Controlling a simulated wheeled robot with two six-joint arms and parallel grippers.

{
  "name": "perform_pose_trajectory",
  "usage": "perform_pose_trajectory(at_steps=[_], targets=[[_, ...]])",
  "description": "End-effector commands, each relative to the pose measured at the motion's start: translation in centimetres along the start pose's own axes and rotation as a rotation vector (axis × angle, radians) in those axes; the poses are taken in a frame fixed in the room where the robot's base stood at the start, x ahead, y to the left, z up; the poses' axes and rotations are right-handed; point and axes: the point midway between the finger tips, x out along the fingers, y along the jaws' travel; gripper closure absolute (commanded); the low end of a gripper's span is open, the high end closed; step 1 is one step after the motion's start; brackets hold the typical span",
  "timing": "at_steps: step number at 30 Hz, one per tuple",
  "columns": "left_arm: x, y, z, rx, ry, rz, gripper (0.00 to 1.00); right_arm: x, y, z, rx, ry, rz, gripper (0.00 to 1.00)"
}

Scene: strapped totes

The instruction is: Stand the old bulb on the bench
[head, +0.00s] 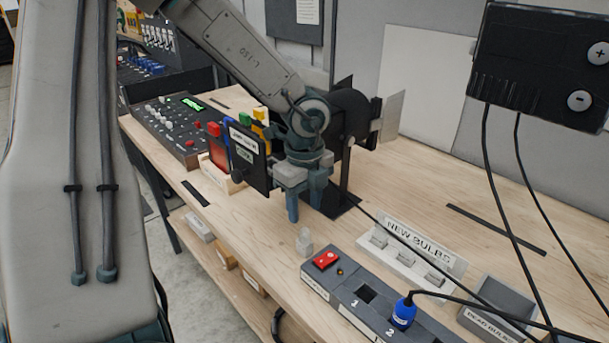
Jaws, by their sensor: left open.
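A small pale bulb (304,242) stands upright on the wooden bench (245,225), close to the back left end of the grey socket box. No label marks it as the old one. My left gripper (306,213) points down just above the bulb, with its two blue-grey fingers apart and nothing seen between them. The fingertips look clear of the bulb. A black lamp (255,163) on a stand is partly hidden behind my left gripper and wrist. My right gripper is not in view.
The grey socket box (345,300) has a red switch (326,260) and a blue plug (403,312). Behind it are the "NEW BULBS" rack (445,282) and "DEAD BULBS" bin (500,305). Cables cross the right side. A control panel (175,125) is at back left. Bench left of the bulb is clear.

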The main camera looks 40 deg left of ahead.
Motion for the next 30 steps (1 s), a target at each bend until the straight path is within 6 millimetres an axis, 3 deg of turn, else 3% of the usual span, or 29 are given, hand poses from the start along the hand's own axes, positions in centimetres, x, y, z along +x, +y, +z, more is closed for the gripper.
perform_pose_trajectory(at_steps=[1,5,9,30], targets=[[-1.5,0.0,0.0,0.0,0.0,0.0,0.56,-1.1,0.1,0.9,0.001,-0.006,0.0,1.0],[-3.1,0.0,0.0,0.0,0.0,0.0,0.56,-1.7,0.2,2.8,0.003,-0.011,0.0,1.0],[-4.2,0.0,0.0,0.0,0.0,0.0,0.56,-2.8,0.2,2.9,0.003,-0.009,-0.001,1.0],[-4.7,0.0,0.0,0.0,0.0,0.0,0.56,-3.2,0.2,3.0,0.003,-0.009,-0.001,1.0]])
